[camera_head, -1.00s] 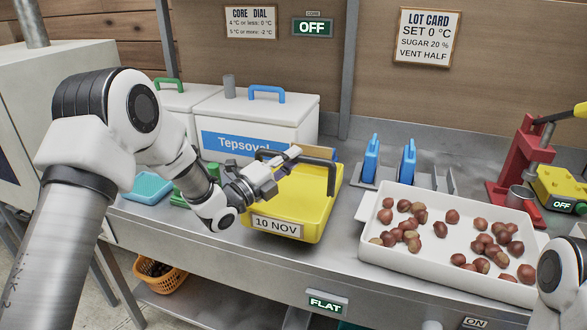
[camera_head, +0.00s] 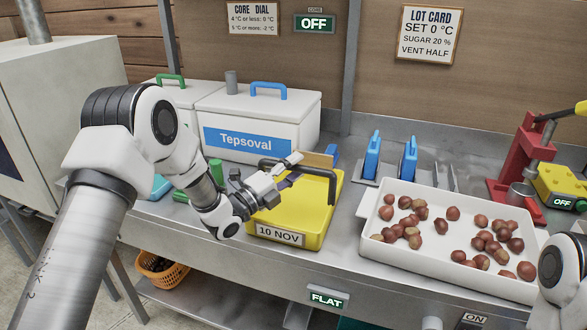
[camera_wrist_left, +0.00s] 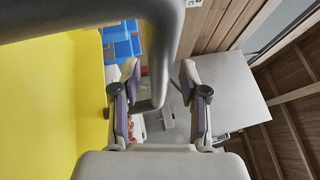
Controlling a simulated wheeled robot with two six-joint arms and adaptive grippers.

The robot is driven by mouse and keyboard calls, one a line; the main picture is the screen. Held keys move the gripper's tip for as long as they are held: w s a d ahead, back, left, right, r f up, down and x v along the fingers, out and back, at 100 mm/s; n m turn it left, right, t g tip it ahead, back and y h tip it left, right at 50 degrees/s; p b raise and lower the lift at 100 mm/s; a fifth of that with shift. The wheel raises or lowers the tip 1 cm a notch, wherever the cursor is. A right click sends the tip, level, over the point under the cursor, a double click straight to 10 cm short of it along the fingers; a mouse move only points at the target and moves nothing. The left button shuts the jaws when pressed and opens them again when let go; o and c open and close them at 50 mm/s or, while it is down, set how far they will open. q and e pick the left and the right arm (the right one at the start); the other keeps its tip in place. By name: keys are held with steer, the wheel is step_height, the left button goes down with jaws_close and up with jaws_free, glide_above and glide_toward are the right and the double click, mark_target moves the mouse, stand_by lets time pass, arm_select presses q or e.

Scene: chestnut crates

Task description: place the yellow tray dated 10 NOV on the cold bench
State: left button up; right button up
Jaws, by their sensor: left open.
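The yellow tray (camera_head: 318,205), labelled 10 NOV (camera_head: 279,235), sits level on the grey metal bench (camera_head: 345,265), close to its front edge. A dark handle (camera_head: 331,184) arches over the tray; in the left wrist view the handle (camera_wrist_left: 160,60) runs down between the fingers. My left gripper (camera_head: 290,170) is at the handle with its fingers apart, the handle bar between them. The tray's yellow surface (camera_wrist_left: 45,100) fills the left of the wrist view. The tray's left side is partly hidden by my gripper. My right gripper is out of view.
A white tray of chestnuts (camera_head: 372,226) stands to the right. Blue-handled tools (camera_head: 371,160) stand behind. A white Tepsoval box (camera_head: 300,135) is at the back left. A FLAT sign (camera_head: 326,299) is on the bench front.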

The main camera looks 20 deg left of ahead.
arm_select(q)
steer(key=b+v, duration=0.1)
steer(key=v, duration=1.1)
steer(key=shift+b, duration=0.3)
steer(key=shift+s+d+r, duration=0.1)
